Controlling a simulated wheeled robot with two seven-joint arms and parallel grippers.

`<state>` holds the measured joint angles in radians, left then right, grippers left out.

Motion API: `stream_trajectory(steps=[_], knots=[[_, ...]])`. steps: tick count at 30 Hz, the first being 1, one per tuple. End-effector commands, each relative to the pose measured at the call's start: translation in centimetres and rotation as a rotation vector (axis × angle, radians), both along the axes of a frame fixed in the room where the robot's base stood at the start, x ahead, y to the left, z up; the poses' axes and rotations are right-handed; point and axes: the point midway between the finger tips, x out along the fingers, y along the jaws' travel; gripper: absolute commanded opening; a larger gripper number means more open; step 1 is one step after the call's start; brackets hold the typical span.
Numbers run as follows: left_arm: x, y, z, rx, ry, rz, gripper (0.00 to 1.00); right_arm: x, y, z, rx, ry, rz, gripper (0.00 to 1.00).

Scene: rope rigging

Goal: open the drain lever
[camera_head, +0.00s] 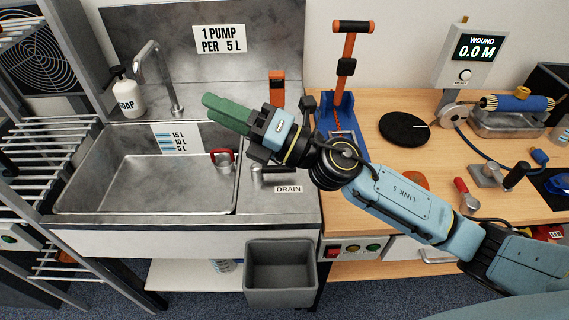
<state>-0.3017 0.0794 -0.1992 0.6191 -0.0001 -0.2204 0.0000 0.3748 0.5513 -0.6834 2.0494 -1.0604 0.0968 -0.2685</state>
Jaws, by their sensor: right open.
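The drain lever (274,170) is a small dark handle on a metal base. It sits on the steel counter right of the sink basin, just behind the DRAIN label (288,189). My arm passes close above it in the picture and may cover part of it. My right gripper (226,113), with green fingers, reaches in from the right and points to the upper left, over the back of the sink. It is open and apart from the lever in the picture. No object shows between its fingers. My left gripper is not in view.
A faucet (160,75) and soap bottle (126,95) stand behind. A grey bin (280,272) is below. A wooden bench (395,165) with tools lies right.

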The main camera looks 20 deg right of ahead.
Motion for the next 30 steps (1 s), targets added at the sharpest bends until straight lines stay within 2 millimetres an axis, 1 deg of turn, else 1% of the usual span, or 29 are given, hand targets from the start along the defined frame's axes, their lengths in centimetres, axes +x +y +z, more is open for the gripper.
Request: stream_trajectory(steps=[1, 2, 3, 5, 6, 8, 9, 10, 11, 12, 15, 18, 21, 23, 26, 30], knots=[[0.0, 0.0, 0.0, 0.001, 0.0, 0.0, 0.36, -0.5, 1.1, -0.4, -0.164, -0.123, 0.076, 0.41], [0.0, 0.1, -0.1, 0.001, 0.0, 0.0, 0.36, -0.9, 1.6, -1.0, -0.263, -0.189, 0.121, 0.41], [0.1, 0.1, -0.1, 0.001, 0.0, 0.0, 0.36, -1.2, 2.0, -2.1, -0.398, -0.27, 0.179, 0.41], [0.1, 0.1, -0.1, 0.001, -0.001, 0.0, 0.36, -1.3, 1.7, -4.1, -0.61, -0.378, 0.259, 0.41], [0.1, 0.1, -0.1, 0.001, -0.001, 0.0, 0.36, -1.1, 0.9, -5.6, -0.753, -0.437, 0.308, 0.41], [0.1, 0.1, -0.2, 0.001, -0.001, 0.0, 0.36, -0.4, -1.0, -7.8, -0.964, -0.505, 0.375, 0.41], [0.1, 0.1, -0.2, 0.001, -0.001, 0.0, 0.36, 0.2, -2.7, -9.1, -1.1, -0.537, 0.412, 0.41], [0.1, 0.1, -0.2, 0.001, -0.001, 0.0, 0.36, 0.8, -4.1, -9.8, -1.197, -0.553, 0.436, 0.41], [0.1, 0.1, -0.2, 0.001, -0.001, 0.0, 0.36, 1.3, -5.5, -10.5, -1.288, -0.563, 0.458, 0.41], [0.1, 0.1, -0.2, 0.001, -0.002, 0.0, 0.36, 2.0, -7.5, -11.2, -1.4, -0.568, 0.485, 0.41], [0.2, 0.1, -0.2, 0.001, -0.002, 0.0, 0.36, 3.5, -12.0, -12.0, -1.623, -0.559, 0.53, 0.41], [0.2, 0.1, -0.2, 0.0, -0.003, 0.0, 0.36, 4.3, -15.1, -12.1, -1.76, -0.535, 0.556, 0.41], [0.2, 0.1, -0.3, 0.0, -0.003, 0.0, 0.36, 4.7, -16.6, -12.3, -1.825, -0.517, 0.57, 0.41], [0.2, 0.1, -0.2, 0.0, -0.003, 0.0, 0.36, 4.9, -16.7, -12.6, -1.835, -0.513, 0.574, 0.41], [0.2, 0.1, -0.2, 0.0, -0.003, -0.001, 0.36, 5.1, -16.3, -13.8, -1.835, -0.513, 0.577, 0.41], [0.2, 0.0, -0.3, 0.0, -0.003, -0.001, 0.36, 5.9, -15.4, -16.2, -1.833, -0.512, 0.577, 0.41]])
